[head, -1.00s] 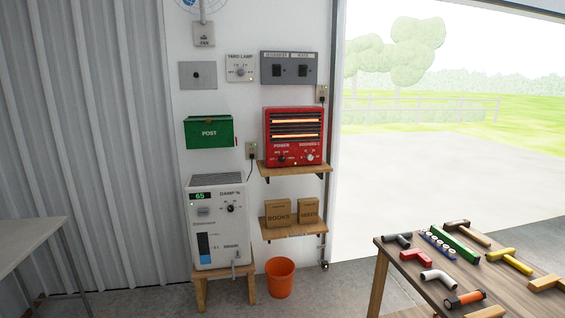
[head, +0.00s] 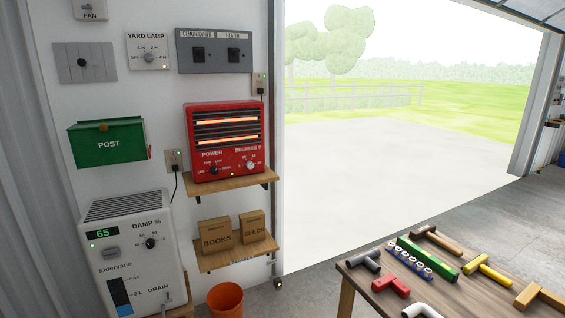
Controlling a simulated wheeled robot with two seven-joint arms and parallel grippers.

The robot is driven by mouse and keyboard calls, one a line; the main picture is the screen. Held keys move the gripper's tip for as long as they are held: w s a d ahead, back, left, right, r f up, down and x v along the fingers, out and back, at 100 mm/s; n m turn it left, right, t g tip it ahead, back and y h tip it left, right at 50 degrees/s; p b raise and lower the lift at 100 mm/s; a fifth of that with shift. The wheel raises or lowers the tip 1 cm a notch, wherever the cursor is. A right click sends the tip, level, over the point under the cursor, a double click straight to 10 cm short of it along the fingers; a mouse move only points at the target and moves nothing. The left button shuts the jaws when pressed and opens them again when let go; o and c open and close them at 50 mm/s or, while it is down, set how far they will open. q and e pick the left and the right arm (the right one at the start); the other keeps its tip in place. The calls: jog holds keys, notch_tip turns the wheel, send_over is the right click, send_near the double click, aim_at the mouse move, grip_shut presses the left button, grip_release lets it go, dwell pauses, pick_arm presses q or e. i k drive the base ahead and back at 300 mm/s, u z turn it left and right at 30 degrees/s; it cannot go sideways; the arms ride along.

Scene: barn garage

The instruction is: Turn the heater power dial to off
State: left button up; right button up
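The red heater (head: 225,140) stands on the upper wooden shelf, and its bars glow orange. Its black power dial (head: 214,170) is at the lower left of the front, under the word POWER. I cannot clearly tell which mark the dial points at. A pale degrees dial (head: 250,165) is to its right. A small light shows at the heater's lower front. Neither of my grippers is in view.
A wall panel (head: 215,50) with dehumidifier and heater switches is above. A white dehumidifier (head: 135,255) stands lower left, with a green post box (head: 107,142) above it. Boxes sit on the lower shelf (head: 236,256). A table (head: 375,300) with pipe pieces stands at right; concrete floor lies beyond.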

aim_at(214, 171)
jog(key=z, duration=0.3)
jog(key=i, duration=1.4)
jog(key=z, duration=0.05)
